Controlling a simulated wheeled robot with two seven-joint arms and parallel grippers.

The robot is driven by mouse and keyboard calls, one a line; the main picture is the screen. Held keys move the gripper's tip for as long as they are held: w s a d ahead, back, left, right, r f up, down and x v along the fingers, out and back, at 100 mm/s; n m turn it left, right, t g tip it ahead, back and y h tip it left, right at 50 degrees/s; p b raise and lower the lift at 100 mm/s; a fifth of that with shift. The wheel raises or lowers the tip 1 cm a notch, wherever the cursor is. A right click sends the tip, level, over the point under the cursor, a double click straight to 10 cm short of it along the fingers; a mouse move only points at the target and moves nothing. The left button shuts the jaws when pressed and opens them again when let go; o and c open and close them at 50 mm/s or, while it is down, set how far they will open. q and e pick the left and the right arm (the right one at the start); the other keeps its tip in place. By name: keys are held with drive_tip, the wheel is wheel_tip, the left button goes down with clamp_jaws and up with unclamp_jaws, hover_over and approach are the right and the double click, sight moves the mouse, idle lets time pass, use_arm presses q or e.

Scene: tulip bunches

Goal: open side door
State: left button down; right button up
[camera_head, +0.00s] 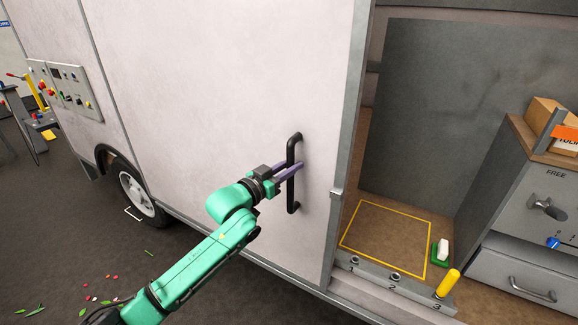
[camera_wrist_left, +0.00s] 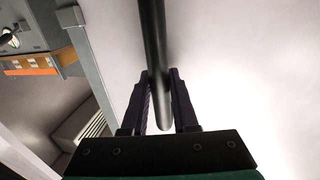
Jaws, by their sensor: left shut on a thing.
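The side door (camera_head: 230,95) is a large pale panel on the vehicle's side. It stands partly slid to the left, with an opening to its right. Its black vertical bar handle (camera_head: 293,150) is near the door's right edge. My left gripper (camera_head: 292,170) is at the middle of the handle and shut on it. In the left wrist view the handle (camera_wrist_left: 153,45) runs between the two dark fingers of my left gripper (camera_wrist_left: 161,90). My right gripper is in neither view.
Inside the opening are a yellow-outlined floor square (camera_head: 385,238), a yellow post (camera_head: 447,284), a white item on a green base (camera_head: 442,250) and a grey cabinet (camera_head: 530,220). A control panel (camera_head: 65,85) and a wheel (camera_head: 137,193) are at left. Petals litter the dark ground.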

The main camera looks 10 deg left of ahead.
use_arm(q)
drive_tip(key=c, duration=0.7)
unclamp_jaws()
drive_tip(key=shift+d, duration=0.2)
drive_tip(key=b+v, duration=0.4)
drive_tip(key=v, duration=1)
drive_tip(key=shift+s+a+b, duration=0.1)
drive_tip(key=shift+s+b, duration=0.2)
drive_tip(key=shift+b, duration=0.1)
